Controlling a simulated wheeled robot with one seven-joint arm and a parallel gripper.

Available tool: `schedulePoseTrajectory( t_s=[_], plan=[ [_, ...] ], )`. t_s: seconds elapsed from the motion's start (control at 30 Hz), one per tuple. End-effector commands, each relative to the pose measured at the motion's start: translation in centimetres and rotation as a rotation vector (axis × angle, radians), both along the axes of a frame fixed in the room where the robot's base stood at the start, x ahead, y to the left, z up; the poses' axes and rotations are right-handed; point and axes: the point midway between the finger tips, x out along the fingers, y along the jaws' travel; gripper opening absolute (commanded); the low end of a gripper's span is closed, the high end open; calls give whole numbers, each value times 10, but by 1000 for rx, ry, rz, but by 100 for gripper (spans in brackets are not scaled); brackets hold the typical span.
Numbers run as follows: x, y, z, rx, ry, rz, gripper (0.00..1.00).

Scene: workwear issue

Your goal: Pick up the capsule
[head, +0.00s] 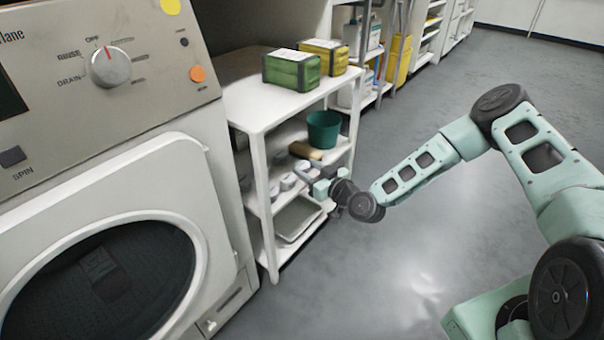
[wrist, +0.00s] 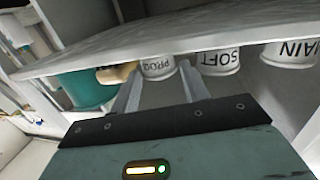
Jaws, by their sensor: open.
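A tan rounded object (head: 305,151), capsule-like in shape, lies on the middle shelf beside a dark green bucket. It also shows in the wrist view (wrist: 114,74), near the left finger. A row of small white lettered cups (head: 288,182) stands on the same shelf. I cannot tell for sure which of these is the capsule. The wrist picture looks upside down. My gripper (head: 304,170) is at the shelf's open side, open and empty. In the wrist view its fingers (wrist: 158,82) point at the white cup lettered PROG (wrist: 158,67), which shows between the tips, apparently beyond them.
The green bucket (head: 323,129) stands close to the tan object. The white shelf unit's top (head: 262,92) holds a green box (head: 291,69) and a yellow box (head: 324,56). A tray (head: 297,219) lies on the bottom shelf. A washing machine (head: 110,170) stands left; floor at right is clear.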

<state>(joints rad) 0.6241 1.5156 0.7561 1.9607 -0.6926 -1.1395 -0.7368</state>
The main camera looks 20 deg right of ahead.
Motion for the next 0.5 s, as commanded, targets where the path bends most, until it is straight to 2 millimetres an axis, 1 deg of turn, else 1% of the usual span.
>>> schedulePoseTrajectory(
  t_s=[0.03, 0.2, 0.3, 0.47, 0.5],
  plan=[
    [7, 3, -6, 1, -2, -1, 45],
    [25, 11, -4, 0, -1, -1, 45],
    [28, 13, -3, 0, 1, 0, 45],
    [28, 13, -2, 0, 1, 0, 45],
    [28, 13, -2, 0, 1, 0, 42]
  ],
)
